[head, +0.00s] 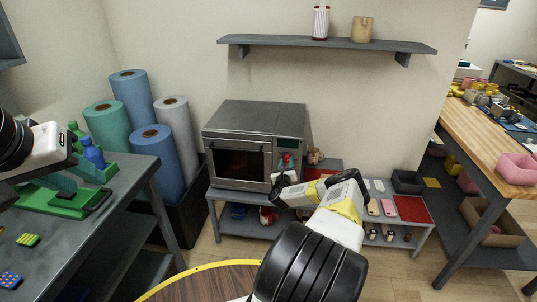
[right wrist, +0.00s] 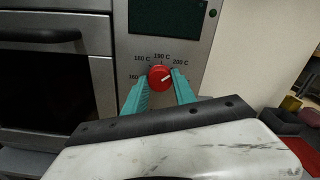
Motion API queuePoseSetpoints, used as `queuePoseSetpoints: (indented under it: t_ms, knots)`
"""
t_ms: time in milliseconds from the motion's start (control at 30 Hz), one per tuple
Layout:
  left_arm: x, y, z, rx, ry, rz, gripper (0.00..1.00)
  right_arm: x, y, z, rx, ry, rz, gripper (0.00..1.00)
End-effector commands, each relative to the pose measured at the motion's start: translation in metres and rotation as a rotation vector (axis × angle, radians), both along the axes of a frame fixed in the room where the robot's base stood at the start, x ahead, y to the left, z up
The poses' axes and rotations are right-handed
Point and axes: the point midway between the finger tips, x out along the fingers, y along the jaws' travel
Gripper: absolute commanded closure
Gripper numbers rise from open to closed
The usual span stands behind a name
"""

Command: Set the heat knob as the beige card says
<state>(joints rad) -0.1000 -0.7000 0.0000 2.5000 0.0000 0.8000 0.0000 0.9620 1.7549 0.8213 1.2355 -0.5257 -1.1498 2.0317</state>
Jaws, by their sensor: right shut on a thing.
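The red heat knob (right wrist: 160,77) is on the oven's front panel below a dark display. The readable marks around it are 160, 180 C, 190 C and 200 C. Its white pointer line slants up to the right, on the 200 C side. My right gripper (right wrist: 163,84) is shut on the knob, one teal finger on each side. In the head view the right gripper (head: 284,166) reaches the right side of the grey oven (head: 252,115). My left gripper (head: 75,160) is over the left table, and its finger opening is unclear. I cannot make out a beige card.
A wall shelf (head: 330,45) holds a striped cup and a beige container. A wooden table (head: 485,135) stands at right.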

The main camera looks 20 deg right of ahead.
Motion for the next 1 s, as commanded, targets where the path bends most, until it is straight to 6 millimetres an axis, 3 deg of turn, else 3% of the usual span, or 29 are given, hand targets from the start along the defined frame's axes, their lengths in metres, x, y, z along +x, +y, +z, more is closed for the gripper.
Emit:
queuePoseSetpoints:
  t_ms: [333, 367, 467, 800, 1000]
  knots:
    - [0.0, 0.0, 0.0, 0.0, 0.0, 0.0, 0.64, -0.001, 0.0, -0.003, 0.004, 0.003, -0.001, 1.0]
    - [0.0, 0.0, 0.0, 0.0, 0.0, 0.0, 0.64, -0.001, 0.0, -0.003, 0.004, 0.003, -0.001, 0.64]
    - [0.0, 0.0, 0.0, 0.0, 0.0, 0.0, 0.64, -0.001, 0.0, -0.002, 0.004, 0.002, 0.0, 0.46]
    - [0.0, 0.0, 0.0, 0.0, 0.0, 0.0, 0.64, -0.002, 0.001, -0.001, 0.003, 0.001, 0.0, 0.46]
    - [0.0, 0.0, 0.0, 0.0, 0.0, 0.0, 0.64, -0.023, 0.013, -0.001, 0.004, 0.001, 0.001, 0.46]
